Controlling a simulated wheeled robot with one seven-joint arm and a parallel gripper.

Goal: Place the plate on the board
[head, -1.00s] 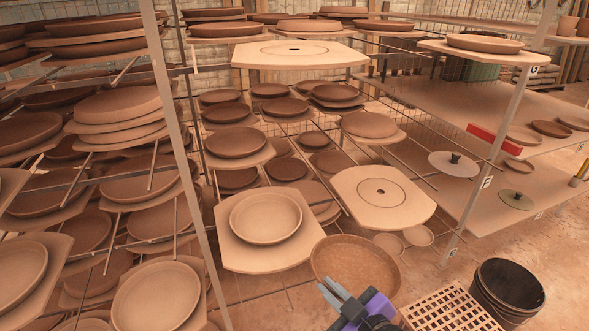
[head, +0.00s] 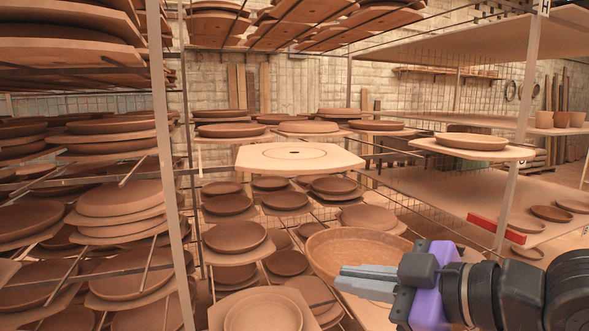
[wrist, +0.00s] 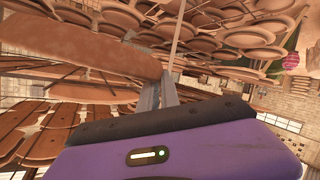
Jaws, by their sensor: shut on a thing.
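My gripper (head: 345,281) is shut on the near rim of a brown round plate (head: 352,246). The plate is held up in front of the rack, tilted a little towards me. In the wrist view the plate (wrist: 85,58) fills the upper left beside the fingers (wrist: 160,92). A bare pale board (head: 265,161) with cut corners, a ring mark and a dark centre spot juts from the rack, above and left of the plate. No contact between plate and this board shows. Another board lower down is mostly hidden by the plate and gripper.
A plate (head: 262,313) rests on a board at the lower left. A board with a plate (head: 472,142) juts out at the right, near an upright post (head: 518,130). Another post (head: 165,150) stands left. Loaded shelves surround the bare board.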

